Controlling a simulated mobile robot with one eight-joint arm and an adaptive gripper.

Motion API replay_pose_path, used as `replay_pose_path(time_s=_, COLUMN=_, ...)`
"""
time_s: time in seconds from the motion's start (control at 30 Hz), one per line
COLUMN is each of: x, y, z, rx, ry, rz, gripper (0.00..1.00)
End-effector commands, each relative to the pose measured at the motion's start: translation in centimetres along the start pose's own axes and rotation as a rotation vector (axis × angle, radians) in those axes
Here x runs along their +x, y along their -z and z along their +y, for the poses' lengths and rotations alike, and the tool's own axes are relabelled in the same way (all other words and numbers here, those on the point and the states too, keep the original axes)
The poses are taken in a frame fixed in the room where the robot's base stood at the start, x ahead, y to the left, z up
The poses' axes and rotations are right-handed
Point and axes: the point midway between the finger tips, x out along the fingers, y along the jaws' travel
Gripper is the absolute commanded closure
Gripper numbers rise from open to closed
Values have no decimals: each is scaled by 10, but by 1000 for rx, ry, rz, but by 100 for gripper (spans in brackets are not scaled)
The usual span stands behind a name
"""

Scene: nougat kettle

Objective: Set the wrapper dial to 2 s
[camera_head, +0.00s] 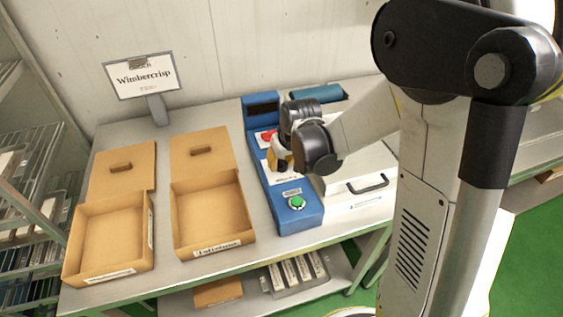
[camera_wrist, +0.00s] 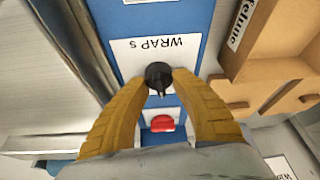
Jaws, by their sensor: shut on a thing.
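The wrapper dial (camera_wrist: 158,74) is a small black knob on a white plate marked "WRAP s", which reads upside down in the wrist view. The dial's narrow pointer faces the lower edge of that view. No scale numbers are legible. My gripper (camera_wrist: 159,78) has its yellow fingers on both sides of the dial, shut on it. In the head view my gripper (camera_head: 281,164) is over the middle of the blue control panel (camera_head: 281,212) and hides the dial.
A red button (camera_wrist: 162,124) is beside the fingers. A green button (camera_head: 297,202) is at the panel's front end. Two open cardboard boxes (camera_head: 149,232) (camera_head: 250,208) stand left of the panel. A white case with a black handle (camera_head: 368,184) is to its right. A "Wimbercrisp" sign (camera_head: 141,77) stands behind.

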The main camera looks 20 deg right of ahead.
Motion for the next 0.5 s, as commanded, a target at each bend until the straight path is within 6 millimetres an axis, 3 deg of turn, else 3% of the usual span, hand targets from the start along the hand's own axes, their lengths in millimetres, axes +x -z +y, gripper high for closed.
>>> replay_pose_path(time_s=0.5, x=1, y=-1, z=-1, rx=-426, ry=179, rz=-2, gripper=99)
